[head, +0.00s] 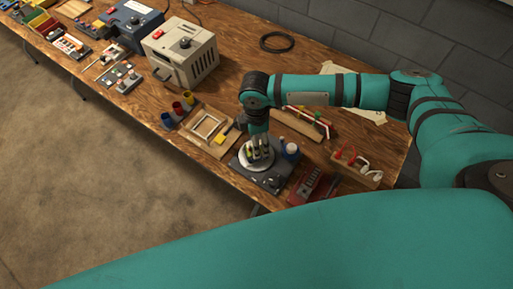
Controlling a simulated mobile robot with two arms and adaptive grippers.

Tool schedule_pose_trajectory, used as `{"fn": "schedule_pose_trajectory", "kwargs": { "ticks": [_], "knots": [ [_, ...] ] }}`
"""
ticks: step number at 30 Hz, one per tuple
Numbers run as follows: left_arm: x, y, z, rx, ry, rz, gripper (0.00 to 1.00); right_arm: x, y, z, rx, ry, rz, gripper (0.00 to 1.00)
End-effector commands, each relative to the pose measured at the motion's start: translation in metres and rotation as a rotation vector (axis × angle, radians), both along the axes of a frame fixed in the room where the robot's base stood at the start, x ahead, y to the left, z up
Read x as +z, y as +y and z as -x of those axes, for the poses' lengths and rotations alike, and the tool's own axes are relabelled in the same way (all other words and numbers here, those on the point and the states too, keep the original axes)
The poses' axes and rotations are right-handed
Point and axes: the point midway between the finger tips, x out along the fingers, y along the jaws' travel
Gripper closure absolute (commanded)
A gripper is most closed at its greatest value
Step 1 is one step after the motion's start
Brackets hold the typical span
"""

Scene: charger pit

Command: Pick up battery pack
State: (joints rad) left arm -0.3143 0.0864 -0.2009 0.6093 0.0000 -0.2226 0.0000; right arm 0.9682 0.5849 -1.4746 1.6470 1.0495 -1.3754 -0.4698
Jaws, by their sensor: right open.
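My right gripper (257,154) points down at the workbench and is open, with its fingers over a round pale disc (245,165) on a dark base (279,177). The fingers cover most of what lies between them, so I cannot tell if a battery pack is there. No object shows clearly as a battery pack. A small yellow block (220,139) lies in a wooden tray just left of the gripper. A white-and-blue round item (291,149) stands just right of the fingers. My left gripper is not in view.
On the wooden bench (240,75), a red tool tray (308,183) and a wooden box with red-handled items (357,166) lie to the right. Small coloured cups (178,108) and a beige power unit (181,50) stand left. A black cable coil (277,42) lies at the back.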

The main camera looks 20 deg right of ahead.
Motion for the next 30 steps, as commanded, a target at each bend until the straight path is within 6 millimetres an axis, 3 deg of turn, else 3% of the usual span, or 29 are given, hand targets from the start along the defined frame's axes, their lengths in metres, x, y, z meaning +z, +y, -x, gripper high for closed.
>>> {"fn": "schedule_pose_trajectory", "kwargs": {
  "ticks": [8,18,26,30],
  "knots": [
    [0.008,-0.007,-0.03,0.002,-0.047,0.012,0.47,-0.02,0.0,0.0,0.001,0.0,0.001,0.25],
    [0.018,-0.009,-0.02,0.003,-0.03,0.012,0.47,-0.065,-0.001,0.001,0.001,0.0,0.0,0.25],
    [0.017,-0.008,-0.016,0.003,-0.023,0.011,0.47,-0.068,-0.002,0.001,0.001,-0.001,-0.001,0.25],
    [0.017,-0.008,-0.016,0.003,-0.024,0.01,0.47,-0.067,-0.001,0.001,0.0,-0.001,-0.001,0.43]
  ]
}}
